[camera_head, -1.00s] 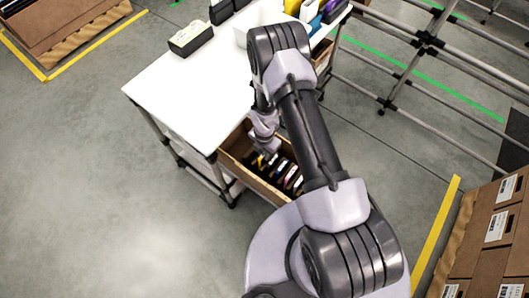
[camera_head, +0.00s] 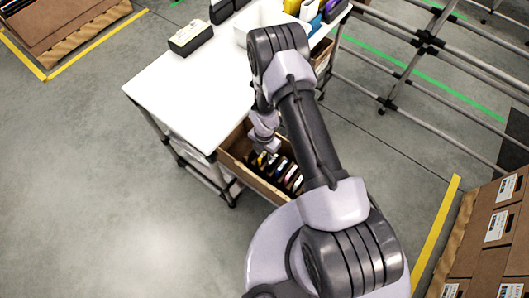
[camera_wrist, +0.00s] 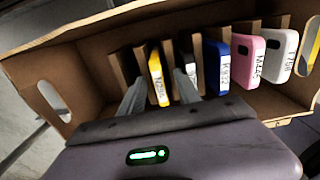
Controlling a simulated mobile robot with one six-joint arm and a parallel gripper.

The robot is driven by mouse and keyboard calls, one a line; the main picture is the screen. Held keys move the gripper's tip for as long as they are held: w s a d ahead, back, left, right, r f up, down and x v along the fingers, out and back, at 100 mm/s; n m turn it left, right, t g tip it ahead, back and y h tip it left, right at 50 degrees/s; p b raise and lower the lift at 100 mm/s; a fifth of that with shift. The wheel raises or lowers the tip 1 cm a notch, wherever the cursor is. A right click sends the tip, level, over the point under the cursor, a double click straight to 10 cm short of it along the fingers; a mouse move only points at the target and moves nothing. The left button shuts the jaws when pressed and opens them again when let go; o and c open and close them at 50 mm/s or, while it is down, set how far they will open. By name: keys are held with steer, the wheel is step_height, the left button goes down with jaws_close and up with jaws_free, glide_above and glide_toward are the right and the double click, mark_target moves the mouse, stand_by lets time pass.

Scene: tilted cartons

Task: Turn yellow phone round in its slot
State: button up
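The yellow phone (camera_wrist: 156,78) stands on edge in a slot of the tilted brown carton (camera_wrist: 75,75), with a white handwritten label on its near edge. In the wrist view my gripper (camera_wrist: 160,88) is open, one finger to the left of the yellow phone and the other to its right. I see no finger pressing on the phone. The right finger partly covers a dark phone (camera_wrist: 189,62). In the head view my gripper (camera_head: 268,146) hangs over the carton (camera_head: 238,166), and its fingers are too small to make out.
A blue phone (camera_wrist: 217,66), a pink phone (camera_wrist: 249,60) and a white phone (camera_wrist: 282,50) stand in slots to the right, between cardboard dividers. The carton's left end is empty.

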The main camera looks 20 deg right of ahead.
steer(key=shift+r, duration=0.1)
step_height(320, 180, up, 17)
steer(key=p, duration=0.7)
steer(key=shift+r+p, duration=0.2)
steer(key=shift+p, duration=0.15)
step_height(320, 180, up, 7)
steer(key=p, duration=0.5)
steer(key=shift+f, duration=0.1)
